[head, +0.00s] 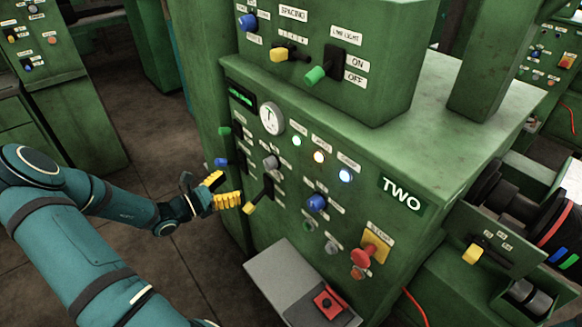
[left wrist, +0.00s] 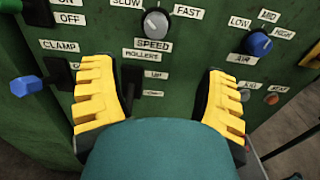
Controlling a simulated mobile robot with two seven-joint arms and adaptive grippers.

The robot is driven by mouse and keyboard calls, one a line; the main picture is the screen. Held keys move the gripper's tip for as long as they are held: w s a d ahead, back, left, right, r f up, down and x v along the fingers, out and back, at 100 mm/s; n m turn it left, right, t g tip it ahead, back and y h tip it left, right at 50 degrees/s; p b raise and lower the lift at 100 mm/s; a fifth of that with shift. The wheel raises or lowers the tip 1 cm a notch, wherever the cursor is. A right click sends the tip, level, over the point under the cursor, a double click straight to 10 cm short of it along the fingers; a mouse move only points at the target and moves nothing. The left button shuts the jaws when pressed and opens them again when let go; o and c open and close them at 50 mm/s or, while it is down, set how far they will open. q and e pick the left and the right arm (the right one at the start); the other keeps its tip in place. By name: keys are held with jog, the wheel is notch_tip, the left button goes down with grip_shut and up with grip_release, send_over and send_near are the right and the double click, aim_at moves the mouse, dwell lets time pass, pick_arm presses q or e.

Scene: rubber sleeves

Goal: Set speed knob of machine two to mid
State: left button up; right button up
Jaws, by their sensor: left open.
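Machine two (head: 402,193) is a green cabinet with a "TWO" plate on its front. Its speed knob (head: 270,161) is small, grey and round; in the left wrist view the knob (left wrist: 155,22) sits at the top, above its "SPEED" label, with "SLOW" to the left and "FAST" to the right. I cannot tell clearly where its pointer aims. My left gripper (head: 222,190) is open and empty, in front of the panel, left of and below the knob. Its yellow fingers (left wrist: 163,97) are spread apart in the left wrist view and do not touch the knob.
The blue air knob (left wrist: 257,43) is right of the speed knob. The blue clamp lever (left wrist: 26,85) is to the left. The yellow-tipped rollers lever (head: 251,207) sticks out close to my left fingers. A red stop button (head: 362,257) and a grey ledge (head: 275,272) are lower down.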

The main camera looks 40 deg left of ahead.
aim_at(266, 166)
pick_arm(q)
jog(key=b+x, duration=0.1)
jog(key=x, duration=0.3)
jog(key=b+x, duration=0.1)
jog(key=x, duration=0.8)
jog(key=shift+w+a+r+b, duration=0.25)
jog(key=shift+w+b, duration=0.1)
jog(key=shift+b, duration=0.05)
jog(key=c, duration=1.2)
